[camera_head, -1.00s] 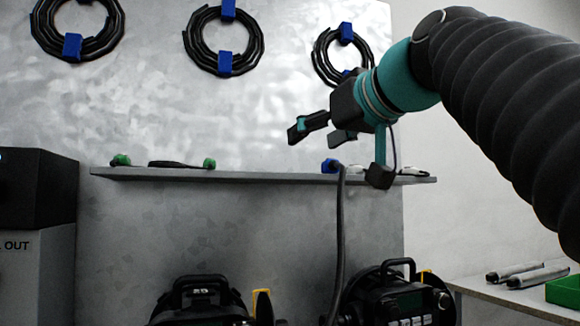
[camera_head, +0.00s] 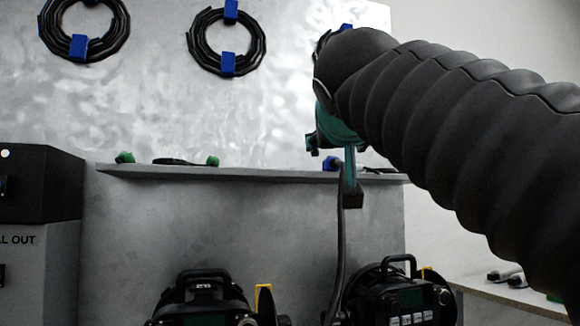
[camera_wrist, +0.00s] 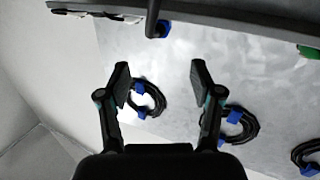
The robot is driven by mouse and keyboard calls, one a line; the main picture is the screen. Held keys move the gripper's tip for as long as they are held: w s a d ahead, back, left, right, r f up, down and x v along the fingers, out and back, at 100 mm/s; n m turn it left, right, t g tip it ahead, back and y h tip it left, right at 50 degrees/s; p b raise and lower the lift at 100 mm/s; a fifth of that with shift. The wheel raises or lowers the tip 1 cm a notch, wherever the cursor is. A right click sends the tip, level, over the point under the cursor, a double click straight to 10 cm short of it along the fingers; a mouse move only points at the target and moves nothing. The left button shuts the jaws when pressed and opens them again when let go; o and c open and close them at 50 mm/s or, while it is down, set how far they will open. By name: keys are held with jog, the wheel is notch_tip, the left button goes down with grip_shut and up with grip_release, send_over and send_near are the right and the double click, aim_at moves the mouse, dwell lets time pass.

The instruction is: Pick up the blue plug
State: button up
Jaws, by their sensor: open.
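The blue plug (camera_head: 330,163) lies on the wall shelf (camera_head: 230,174) near its right part, with a black cable (camera_head: 340,240) hanging from it over the front edge. It also shows in the wrist view at the top (camera_wrist: 163,28), by the shelf's edge. My gripper (camera_wrist: 160,75) is open and empty, its two fingers apart and pointing toward the metal wall. The plug is beyond the fingertips, not between them. In the head view my arm covers most of the gripper, which is close above the plug; the exact gap cannot be told.
Green plugs (camera_head: 213,160) lie on the shelf's left part. Coiled cables (camera_head: 227,42) with blue plugs hang on the wall above. Two black par cans (camera_head: 402,296) stand below the shelf. A black box (camera_head: 38,184) is at left. A side table (camera_head: 500,296) is at right.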

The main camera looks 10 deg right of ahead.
aim_at(331, 157)
jog(key=shift+m, duration=0.5)
jog(key=x, duration=0.4)
jog(key=p+x, duration=0.1)
jog(key=x, duration=0.3)
jog(key=shift+w+r, duration=0.2)
jog(key=shift+r+p+x, duration=0.15)
jog(key=shift+p+x, duration=0.4)
jog(key=shift+x, duration=0.8)
jog(key=shift+r+p+x, duration=0.2)
jog(key=shift+p+x, duration=0.3)
jog(key=shift+x, duration=0.85)
jog(key=shift+a, duration=0.1)
grip_shut()
